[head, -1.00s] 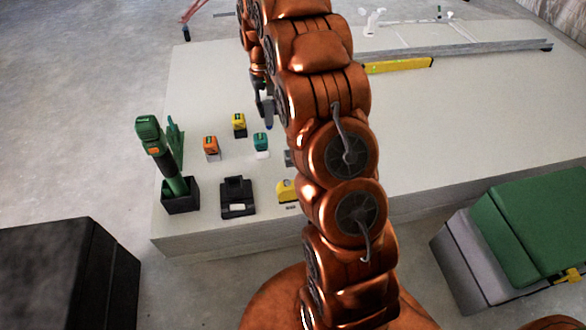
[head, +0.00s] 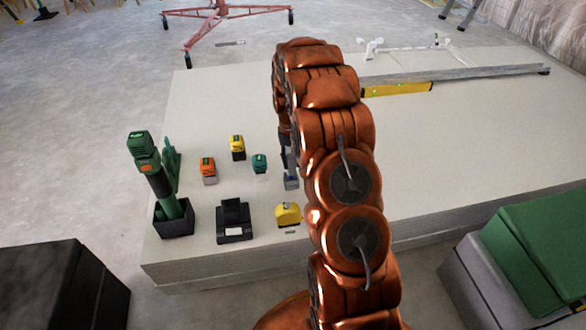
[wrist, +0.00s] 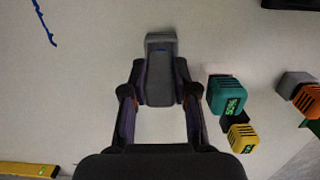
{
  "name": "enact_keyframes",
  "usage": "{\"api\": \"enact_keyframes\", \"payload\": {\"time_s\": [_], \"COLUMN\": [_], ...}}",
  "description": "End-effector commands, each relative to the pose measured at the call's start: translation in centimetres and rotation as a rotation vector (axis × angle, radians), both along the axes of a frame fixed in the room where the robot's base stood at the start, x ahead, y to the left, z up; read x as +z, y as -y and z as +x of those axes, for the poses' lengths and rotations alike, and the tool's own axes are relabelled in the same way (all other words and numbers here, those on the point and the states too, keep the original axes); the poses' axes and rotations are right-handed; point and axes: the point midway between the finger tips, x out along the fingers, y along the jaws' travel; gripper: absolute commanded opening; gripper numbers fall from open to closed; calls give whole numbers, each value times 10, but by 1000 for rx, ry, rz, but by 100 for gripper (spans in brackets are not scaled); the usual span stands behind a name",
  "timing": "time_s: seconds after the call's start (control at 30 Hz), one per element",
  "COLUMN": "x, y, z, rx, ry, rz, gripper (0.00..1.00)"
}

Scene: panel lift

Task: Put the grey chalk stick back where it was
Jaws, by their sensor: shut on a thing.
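The grey chalk stick (wrist: 161,50) is a grey block-like piece with a small blue mark, held between my fingertips in the wrist view. My gripper (wrist: 163,88) is shut on it. In the head view, my gripper (head: 289,158) is partly hidden behind my arm. The grey piece (head: 291,182) shows below it, just right of the teal battery (head: 259,163) and above the white panel stack (head: 420,150). I cannot tell whether it touches the panel.
Near the grey piece are a yellow tape measure (head: 288,213), a black charger (head: 234,221), an orange battery (head: 208,169) and a yellow battery (head: 237,147). A green tool (head: 145,155) stands in a black holder (head: 174,219) at left. A yellow level (head: 397,89) lies behind.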

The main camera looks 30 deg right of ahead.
Motion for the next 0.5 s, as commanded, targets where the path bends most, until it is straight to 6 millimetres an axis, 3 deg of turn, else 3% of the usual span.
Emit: {"api": "enact_keyframes", "payload": {"time_s": [0.2, 0.5], "x": [-29, -31], "y": [-1, -1], "z": [-1, -1], "rx": [0, 0], "ry": [-4, -3], "rz": [2, 1], "gripper": [0, 0]}}
